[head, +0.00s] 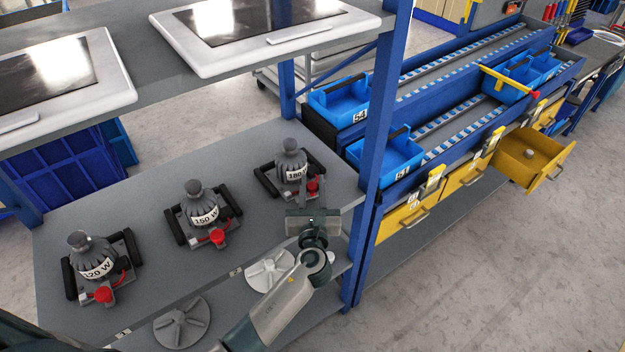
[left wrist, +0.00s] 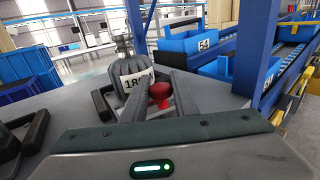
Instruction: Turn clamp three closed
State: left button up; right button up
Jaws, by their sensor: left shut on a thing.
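Three clamps stand in a row on the grey shelf, each with a dark grey bulb-shaped weight and a red knob. They are labelled 120 W (head: 95,262), 150 W (head: 199,208) and 180 W (head: 291,165). The 180 W one, farthest right, is clamp three; its label also shows in the left wrist view (left wrist: 137,78). My left gripper (head: 312,193) reaches it from the front, with its fingers shut on the red knob (left wrist: 159,91). The fingers partly hide the knob and the clamp's front. My right gripper is not in view.
A blue post (head: 378,130) rises just right of clamp three. An upper shelf with white-framed panels (head: 265,20) overhangs the back. Finned grey discs (head: 182,322) lie on a lower level. Blue bins (head: 385,155) and an open yellow drawer (head: 535,160) stand right.

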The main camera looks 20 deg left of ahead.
aim_at(309, 189)
pick_arm(q)
jog(key=m+h+p, duration=0.1)
jog(key=h, duration=0.1)
jog(key=m+h, duration=0.1)
jog(key=h, duration=0.1)
jog(key=shift+a+r+m+t+p, duration=0.1)
jog(key=shift+a+m+t+p, duration=0.05)
jog(key=shift+m+t+p, duration=0.25)
jog(key=m+h, duration=0.1)
jog(key=h, duration=0.1)
jog(key=shift+m+h, duration=0.3)
jog(key=shift+h, duration=0.1)
jog(key=m+h, duration=0.1)
jog(key=m+h+b, duration=0.1)
jog(key=h, duration=0.1)
jog(key=h+b, duration=0.1)
jog(key=shift+f+m+g, duration=0.3)
jog(key=shift+m+g, duration=0.1)
jog(key=shift+r+m+g+h, duration=0.1)
jog(key=shift+m+g+h, duration=0.3)
jog(key=shift+h, duration=0.5)
jog(key=o, duration=1.1)
jog(key=shift+c, duration=0.2)
jog(key=shift+s, duration=0.1)
jog(key=shift+b+v, duration=0.7)
jog(key=shift+v, duration=2.9)
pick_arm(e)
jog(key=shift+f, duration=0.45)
